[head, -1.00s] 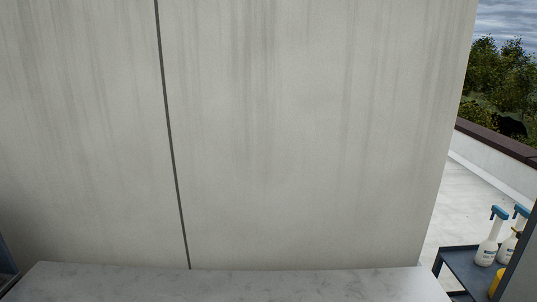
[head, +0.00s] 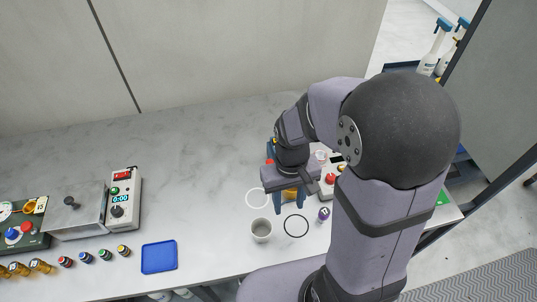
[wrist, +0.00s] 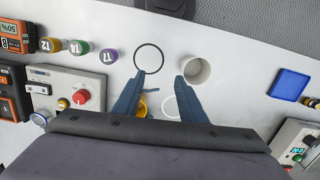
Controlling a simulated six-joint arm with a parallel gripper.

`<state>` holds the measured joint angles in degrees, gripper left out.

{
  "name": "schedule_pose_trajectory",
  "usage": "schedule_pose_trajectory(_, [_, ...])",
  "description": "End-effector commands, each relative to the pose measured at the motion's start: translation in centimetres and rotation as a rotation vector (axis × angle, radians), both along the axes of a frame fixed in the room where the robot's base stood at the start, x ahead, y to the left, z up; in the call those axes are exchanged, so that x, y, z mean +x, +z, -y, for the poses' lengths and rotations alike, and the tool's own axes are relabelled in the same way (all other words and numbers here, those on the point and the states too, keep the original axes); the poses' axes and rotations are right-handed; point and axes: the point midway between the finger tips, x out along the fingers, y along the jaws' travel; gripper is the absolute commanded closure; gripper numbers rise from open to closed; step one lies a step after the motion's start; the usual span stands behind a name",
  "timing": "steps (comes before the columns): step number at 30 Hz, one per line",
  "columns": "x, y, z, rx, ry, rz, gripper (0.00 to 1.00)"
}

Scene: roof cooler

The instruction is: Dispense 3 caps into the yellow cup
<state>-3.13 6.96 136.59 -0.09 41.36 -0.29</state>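The yellow cup (wrist: 141,106) is mostly hidden behind a finger in the wrist view. A small part of the yellow cup (head: 291,194) shows by my gripper in the head view. My gripper (wrist: 160,75) has its two blue fingers spread apart, with nothing seen held between them. In the head view my gripper (head: 291,207) hangs over the table beside a pale grey cup (head: 261,231). That grey cup (wrist: 196,71) appears empty in the wrist view. Bottles with yellow (wrist: 54,45), green (wrist: 79,47) and purple (wrist: 109,55) caps stand in a row.
A device with a red knob (wrist: 83,96) stands near the bottles. A black ring (head: 295,226) and a white ring (head: 257,198) mark the table. A blue tray (head: 159,257), a timer box (head: 122,200) and a metal box (head: 76,211) stand left. The back middle is clear.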

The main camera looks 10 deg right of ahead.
Motion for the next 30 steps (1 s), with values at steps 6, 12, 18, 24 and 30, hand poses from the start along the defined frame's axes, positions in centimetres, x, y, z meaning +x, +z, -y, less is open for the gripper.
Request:
schedule_pose_trajectory(6, [10.0, 0.8, -1.3, -0.001, -0.102, 0.072, 0.62])
schedule_pose_trajectory(12, [16.3, 6.3, -1.8, 0.008, -0.429, 0.153, 0.62])
schedule_pose_trajectory(18, [15.4, 7.1, -1.7, -0.016, -0.697, 0.101, 0.62])
schedule_pose_trajectory(24, [14.8, 7.1, -1.6, -0.031, -0.83, 0.081, 0.62])
schedule_pose_trajectory(30, [14.8, 7.0, -1.6, -0.031, -0.848, 0.081, 0.62])
